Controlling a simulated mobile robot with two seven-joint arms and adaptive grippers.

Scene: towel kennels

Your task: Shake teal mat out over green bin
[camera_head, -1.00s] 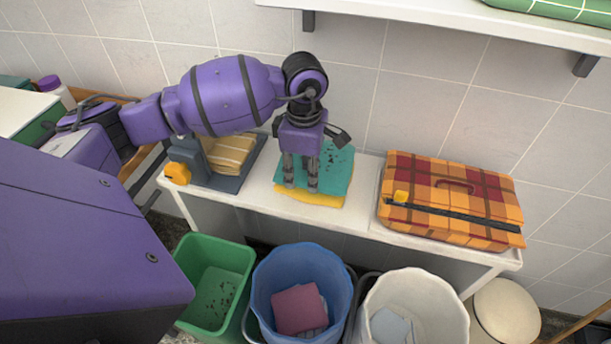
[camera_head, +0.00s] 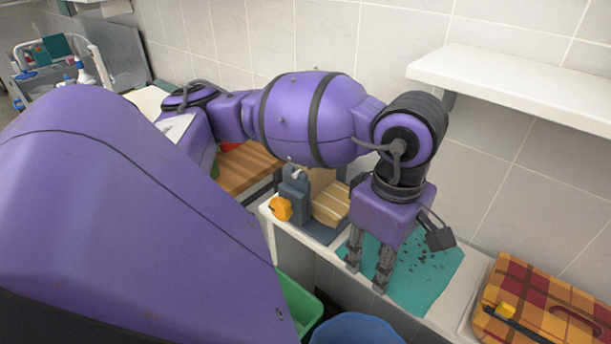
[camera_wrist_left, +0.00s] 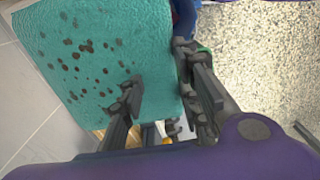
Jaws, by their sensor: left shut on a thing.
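The teal mat (camera_head: 428,272) has dark specks scattered over its face. My left gripper (camera_head: 367,278) is shut on the mat's near edge, above the white bench in the head view. In the left wrist view the mat (camera_wrist_left: 88,55) spreads out flat beyond the fingers (camera_wrist_left: 165,95), specks facing the camera. I cannot tell clearly how high it is above the bench. The green bin (camera_head: 302,308) stands below the bench front, left of the gripper; only its rim and part of its inside show. My right gripper is not in view.
A blue bin (camera_head: 355,330) stands right of the green one. A plaid case (camera_head: 545,300) sits on the bench at right. A white shelf (camera_head: 520,85) hangs above right.

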